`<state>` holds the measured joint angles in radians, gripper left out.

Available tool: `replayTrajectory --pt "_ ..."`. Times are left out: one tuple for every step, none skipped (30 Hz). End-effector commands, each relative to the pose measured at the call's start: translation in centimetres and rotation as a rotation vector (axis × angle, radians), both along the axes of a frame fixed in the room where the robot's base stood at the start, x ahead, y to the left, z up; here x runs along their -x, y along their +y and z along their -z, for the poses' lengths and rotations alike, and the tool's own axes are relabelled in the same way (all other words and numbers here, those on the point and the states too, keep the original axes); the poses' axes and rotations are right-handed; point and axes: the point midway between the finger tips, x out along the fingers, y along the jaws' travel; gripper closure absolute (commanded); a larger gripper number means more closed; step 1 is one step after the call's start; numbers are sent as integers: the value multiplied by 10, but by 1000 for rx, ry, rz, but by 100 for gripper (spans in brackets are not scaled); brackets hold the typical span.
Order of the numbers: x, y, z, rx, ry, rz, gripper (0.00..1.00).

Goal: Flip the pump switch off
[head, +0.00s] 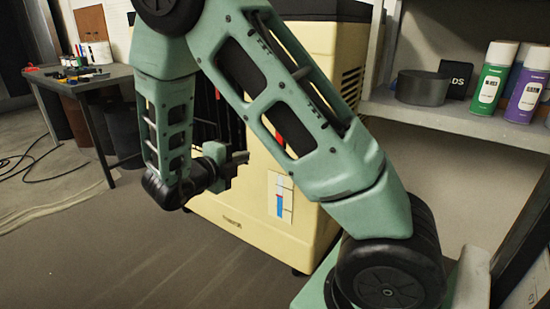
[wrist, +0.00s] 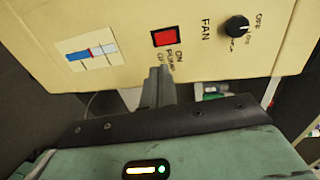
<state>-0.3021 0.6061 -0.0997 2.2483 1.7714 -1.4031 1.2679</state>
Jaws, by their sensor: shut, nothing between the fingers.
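The pump switch (wrist: 164,37) is a red rocker in a black frame on the cream machine's panel (wrist: 120,25), in the upper middle of the wrist view. The letters ON, PUMP and OFF run beside it, with OFF partly hidden behind my fingers. My gripper (wrist: 157,72) is shut and empty, its fingertips just below the switch in the picture. I cannot tell whether they touch the panel. In the head view my gripper (head: 243,156) is beside the cream machine (head: 315,235). Which way the rocker is pressed is not clear.
A black FAN knob (wrist: 237,27) sits right of the switch, and a blue and red gauge sticker (wrist: 91,52) left of it. In the head view, a shelf (head: 450,118) with spray cans (head: 493,85) stands right, and a workbench (head: 85,75) far left. Floor is open at left.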

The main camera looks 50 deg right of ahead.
Motion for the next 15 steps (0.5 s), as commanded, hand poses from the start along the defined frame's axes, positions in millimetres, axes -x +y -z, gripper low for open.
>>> replayTrajectory --pt "0 1 1 3 -3 -1 100" --pt "0 1 1 5 -4 0 100" --pt "0 1 0 6 -6 0 100" --pt "0 1 0 6 -6 0 100" --pt "0 1 0 6 -6 0 100" --pt "0 1 0 6 -6 0 100" --pt "0 1 0 6 -6 0 100" --pt "0 1 0 5 -5 0 100" --pt "0 1 0 5 -4 0 100" --pt "0 1 0 5 -4 0 100" --pt "0 0 0 5 -4 0 100" --pt "0 0 0 5 -4 0 100" --pt "0 -2 0 5 -4 0 100" --pt "0 -3 1 5 -4 1 100" --pt "0 -6 2 5 -4 1 100"
